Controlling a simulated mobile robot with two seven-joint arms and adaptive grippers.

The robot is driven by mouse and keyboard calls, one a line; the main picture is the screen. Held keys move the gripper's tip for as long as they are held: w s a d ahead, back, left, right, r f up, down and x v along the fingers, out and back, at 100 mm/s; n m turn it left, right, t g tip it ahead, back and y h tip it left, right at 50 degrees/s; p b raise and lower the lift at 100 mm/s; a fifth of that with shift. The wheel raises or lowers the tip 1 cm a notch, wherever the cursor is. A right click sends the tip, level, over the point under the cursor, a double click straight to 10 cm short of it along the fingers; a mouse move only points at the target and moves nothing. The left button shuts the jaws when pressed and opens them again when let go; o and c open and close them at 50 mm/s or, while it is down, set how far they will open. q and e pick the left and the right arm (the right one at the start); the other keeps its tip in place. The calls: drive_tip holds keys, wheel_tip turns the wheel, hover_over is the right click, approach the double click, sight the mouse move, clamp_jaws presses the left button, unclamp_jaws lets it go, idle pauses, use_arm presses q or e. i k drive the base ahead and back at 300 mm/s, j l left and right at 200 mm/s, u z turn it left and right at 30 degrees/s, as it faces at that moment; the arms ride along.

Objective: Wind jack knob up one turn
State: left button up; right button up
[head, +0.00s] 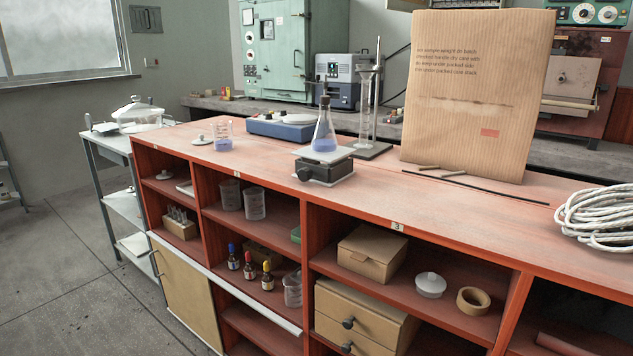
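The lab jack (325,171) stands on the red-topped bench, low, with a pale top plate and a dark body. Its dark round knob (304,174) faces the front left. A conical flask (325,138) with blue liquid stands upright on the jack's plate, with a dark piece at its neck. Neither of my grippers is in view, and nothing touches the knob.
A measuring cylinder on a stand (365,105) is behind right. Bench front is clear.

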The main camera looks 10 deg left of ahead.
sight(305, 174)
drive_tip(key=j+z, duration=0.15)
drive_tip(key=z, duration=1.45)
drive_tip(key=j+z, duration=0.4)
drive_tip(key=k+j+z, duration=0.1)
drive_tip(key=j+z, duration=0.15)
drive_tip(key=z, duration=0.15)
drive_tip(key=k+j+z, duration=0.15)
drive_tip(key=z, duration=0.25)
drive_tip(key=k+j+z, duration=0.95)
drive_tip(key=k, duration=0.35)
drive_tip(key=k+j+z, duration=0.1)
drive_tip(key=k, duration=0.4)
drive_tip(key=j, duration=0.1)
